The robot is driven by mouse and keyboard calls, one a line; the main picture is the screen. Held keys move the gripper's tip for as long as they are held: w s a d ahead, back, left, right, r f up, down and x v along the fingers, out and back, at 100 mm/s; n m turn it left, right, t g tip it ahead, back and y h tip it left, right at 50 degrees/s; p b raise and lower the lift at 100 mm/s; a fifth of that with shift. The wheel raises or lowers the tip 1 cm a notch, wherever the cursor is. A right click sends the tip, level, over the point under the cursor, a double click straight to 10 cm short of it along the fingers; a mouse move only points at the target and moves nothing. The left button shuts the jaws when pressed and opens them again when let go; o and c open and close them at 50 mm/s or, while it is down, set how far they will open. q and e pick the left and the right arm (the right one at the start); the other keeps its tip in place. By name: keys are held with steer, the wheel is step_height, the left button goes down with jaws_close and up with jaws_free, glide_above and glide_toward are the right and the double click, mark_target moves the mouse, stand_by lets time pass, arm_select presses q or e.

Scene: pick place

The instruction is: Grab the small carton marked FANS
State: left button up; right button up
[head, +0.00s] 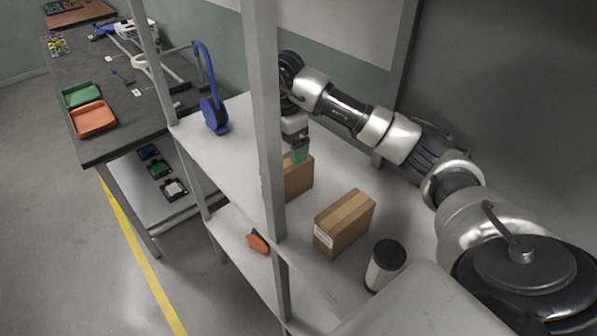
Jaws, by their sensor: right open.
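Two brown cartons stand on the grey shelf (238,120). The smaller-looking rear carton (299,180) is partly hidden by the shelf post. The front carton (344,222) is in full view, with tape along its top and a white label on its near end. I cannot read FANS on either one. My right gripper (299,156) points down at the top of the rear carton, its greenish fingers open. I cannot tell whether they touch the carton or are around it. My left gripper is not in view.
A grey upright post (265,120) stands before the rear carton. A black-lidded canister (384,265) stands right of the front carton. A dark table (110,133) holds trays.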

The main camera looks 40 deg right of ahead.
mark_target(288, 163)
steer(key=shift+w+a+f, duration=0.15)
steer(key=shift+f, duration=0.5)
steer(key=shift+w+a+f, duration=0.1)
steer(key=shift+a+f, duration=0.05)
steer(key=shift+f, duration=0.7)
steer(key=shift+s+d+f+p, duration=0.2)
steer(key=shift+s+f+p, duration=0.1)
steer(key=shift+p, duration=0.1)
steer(key=f, duration=0.1)
steer(key=f+p, duration=0.1)
steer(key=f, duration=0.1)
steer(key=shift+s+d+f, duration=0.15)
steer(key=shift+s+f, duration=0.1)
steer(key=shift+s, duration=0.05)
steer(key=shift+f+p, duration=0.3)
steer(key=shift+f, duration=0.3)
steer(key=shift+c, duration=1)
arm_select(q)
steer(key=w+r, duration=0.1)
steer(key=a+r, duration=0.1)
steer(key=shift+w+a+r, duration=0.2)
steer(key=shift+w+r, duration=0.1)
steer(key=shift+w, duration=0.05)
arm_select(e)
steer(key=shift+w, duration=0.1)
steer(key=c, duration=0.9)
